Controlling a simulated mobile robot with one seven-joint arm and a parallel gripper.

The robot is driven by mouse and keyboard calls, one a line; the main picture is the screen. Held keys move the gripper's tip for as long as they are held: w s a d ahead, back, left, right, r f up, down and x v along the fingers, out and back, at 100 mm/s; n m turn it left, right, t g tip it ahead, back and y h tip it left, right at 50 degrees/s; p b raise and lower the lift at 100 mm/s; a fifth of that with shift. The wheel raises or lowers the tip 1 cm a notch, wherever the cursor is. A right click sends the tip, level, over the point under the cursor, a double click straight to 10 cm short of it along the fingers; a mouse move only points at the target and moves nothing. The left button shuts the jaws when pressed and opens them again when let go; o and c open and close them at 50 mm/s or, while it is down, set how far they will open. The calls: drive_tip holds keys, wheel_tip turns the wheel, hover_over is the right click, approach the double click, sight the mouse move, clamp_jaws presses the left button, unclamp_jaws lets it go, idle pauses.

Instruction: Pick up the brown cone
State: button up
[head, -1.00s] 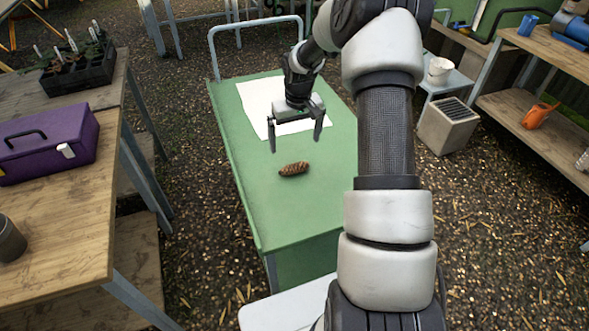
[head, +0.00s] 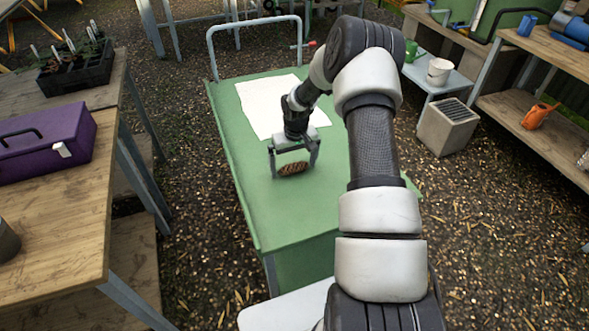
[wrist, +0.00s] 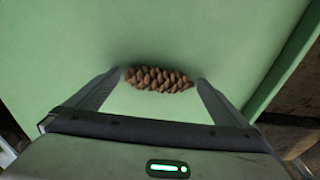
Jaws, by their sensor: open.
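The brown cone (head: 293,168) lies on its side on the green top of a cart (head: 270,215). My gripper (head: 293,173) is low over the cart top, open, with one finger at each side of the cone. In the wrist view the cone (wrist: 158,79) lies lengthwise between the fingertips of my gripper (wrist: 160,82). Its left end is very close to the left finger; I cannot tell if they touch. Its right end is close to the right finger.
A white sheet (head: 256,105) lies on the cart behind my gripper. A wooden bench with a purple toolbox (head: 45,145) stands at left. A grey box (head: 447,127) and shelves stand at right. The cart top in front of the cone is clear.

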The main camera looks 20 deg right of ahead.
drive_tip(key=shift+c, duration=0.4)
drive_tip(key=c, duration=0.8)
drive_tip(key=shift+r, duration=0.1)
